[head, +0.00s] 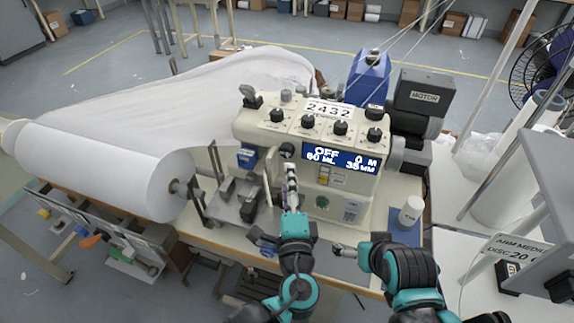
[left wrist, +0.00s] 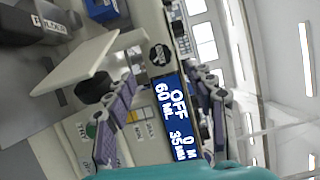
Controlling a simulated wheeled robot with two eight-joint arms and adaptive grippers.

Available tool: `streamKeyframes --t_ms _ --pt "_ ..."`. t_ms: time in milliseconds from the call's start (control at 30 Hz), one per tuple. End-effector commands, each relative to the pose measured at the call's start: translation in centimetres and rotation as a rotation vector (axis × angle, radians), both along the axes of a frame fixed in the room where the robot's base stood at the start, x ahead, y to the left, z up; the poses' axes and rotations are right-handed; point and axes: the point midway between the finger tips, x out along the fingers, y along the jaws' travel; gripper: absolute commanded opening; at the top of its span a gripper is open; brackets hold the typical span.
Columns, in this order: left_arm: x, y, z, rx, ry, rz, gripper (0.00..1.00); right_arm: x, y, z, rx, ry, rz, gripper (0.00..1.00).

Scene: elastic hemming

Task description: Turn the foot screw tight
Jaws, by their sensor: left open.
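The cream sewing machine (head: 255,125) stands on the table with a lit blue display (head: 340,159). A round black knob (head: 287,150) sits just left of the display; it also shows in the left wrist view (left wrist: 160,55). It may be the foot screw, but its label is too small to read. My left gripper (head: 290,170) is upright in front of the machine, close to this knob. In the left wrist view its fingers (left wrist: 163,80) are apart, with the display between them and nothing held. My right gripper (head: 343,250) is low at the table's front edge, its jaws unclear.
A large white fabric roll (head: 110,165) lies at left. Several black dials (head: 308,121) line the machine's top. A white bottle (head: 411,211) stands right of the machine. A motor box (head: 424,92) and blue unit (head: 368,78) are behind. A grey box (head: 540,180) is at far right.

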Motion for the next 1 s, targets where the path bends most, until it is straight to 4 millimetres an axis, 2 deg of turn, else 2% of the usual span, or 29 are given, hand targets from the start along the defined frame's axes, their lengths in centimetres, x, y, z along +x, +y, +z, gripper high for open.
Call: streamKeyframes --t_ms 100,300,1000 --pt "-2.1 -0.3 -0.1 0.000 0.000 -0.005 0.55 0.0 0.0 0.0 0.000 0.000 0.000 1.00" --pt "-3.5 -0.3 -0.1 0.000 0.000 -0.001 0.55 0.0 0.0 0.0 0.000 0.000 0.000 1.00" --pt "-3.6 -0.3 -0.1 0.001 0.000 0.000 0.55 0.0 0.0 0.0 0.000 0.000 0.000 1.00"
